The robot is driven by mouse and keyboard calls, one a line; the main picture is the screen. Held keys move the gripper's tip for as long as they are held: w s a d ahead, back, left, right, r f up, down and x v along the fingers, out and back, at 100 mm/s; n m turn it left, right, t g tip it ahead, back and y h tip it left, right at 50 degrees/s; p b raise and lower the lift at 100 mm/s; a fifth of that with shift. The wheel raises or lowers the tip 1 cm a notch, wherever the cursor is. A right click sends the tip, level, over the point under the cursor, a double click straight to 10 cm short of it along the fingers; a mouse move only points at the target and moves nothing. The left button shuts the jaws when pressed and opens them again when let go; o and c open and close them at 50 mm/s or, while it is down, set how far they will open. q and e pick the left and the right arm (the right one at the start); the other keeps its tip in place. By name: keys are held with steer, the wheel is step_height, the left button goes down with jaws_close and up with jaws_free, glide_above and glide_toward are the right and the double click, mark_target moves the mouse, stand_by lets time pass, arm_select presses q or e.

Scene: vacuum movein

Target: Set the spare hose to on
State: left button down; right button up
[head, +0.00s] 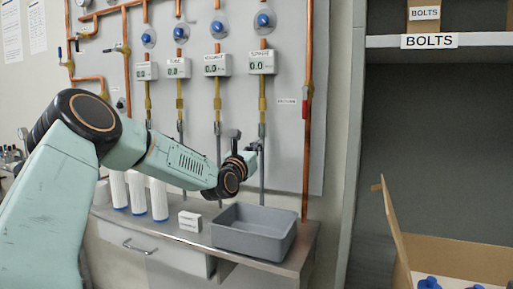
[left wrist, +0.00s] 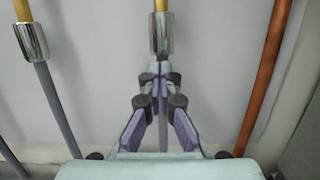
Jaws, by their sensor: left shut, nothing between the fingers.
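The spare hose is the grey line (head: 262,172) at the right end of the wall panel, below a gauge (head: 262,62) labelled SPARE that reads 0.0. A blue knob (head: 264,20) sits above that gauge on the copper pipe. My left gripper (head: 258,146) is at the upper part of this hose, below its yellow fitting (head: 262,103). In the left wrist view the fingers (left wrist: 160,80) are shut and empty, just below the silver collar (left wrist: 160,34); they cover part of the hose behind them. I cannot tell whether they touch it. My right gripper is not in view.
A grey bin (head: 253,246) and a small white box (head: 190,221) stand on the counter below, with white cylinders (head: 159,198) to the left. A copper pipe (head: 307,150) runs right of the hose. An open cardboard box (head: 460,257) and a shelf (head: 480,40) are at right.

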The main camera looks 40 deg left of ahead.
mark_target(259, 128)
arm_select(q)
steer(key=shift+d, duration=0.1)
step_height(259, 128, up, 5)
steer(key=shift+f+p, duration=0.2)
steer(key=shift+p, duration=0.7)
